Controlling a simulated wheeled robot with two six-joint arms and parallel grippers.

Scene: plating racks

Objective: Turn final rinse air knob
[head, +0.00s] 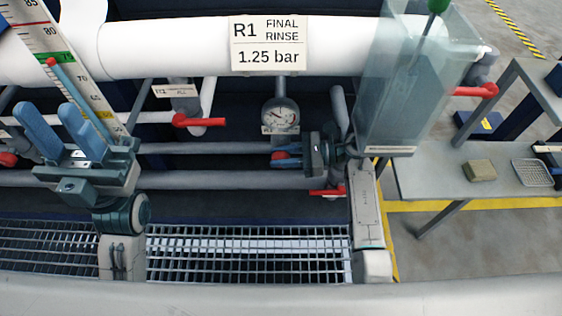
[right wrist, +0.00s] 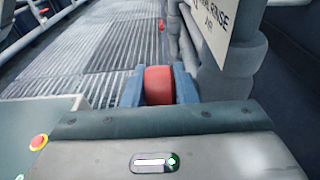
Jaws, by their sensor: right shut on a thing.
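The red final rinse air knob (head: 279,155) shows partly in the head view, below the pressure gauge. My right gripper (head: 284,158) reaches it from the right and is shut on it. In the right wrist view the knob (right wrist: 158,84) sits between the two blue fingers (right wrist: 159,90). A label reading "RINSE" and "AIR" (right wrist: 213,25) is beside it, partly cut off. The round gauge (head: 280,116) has a white face, its reading too small to tell. My left gripper (head: 60,122) is open and empty at the left, fingers pointing up.
A sign (head: 268,43) reads "R1 FINAL RINSE 1.25 bar". Red-handled valves (head: 200,122) sit on the pipes nearby. A clear tank (head: 405,90) stands just above my right arm. A thermometer scale (head: 68,72) stands behind my left gripper. A grey table (head: 430,180) is at the right.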

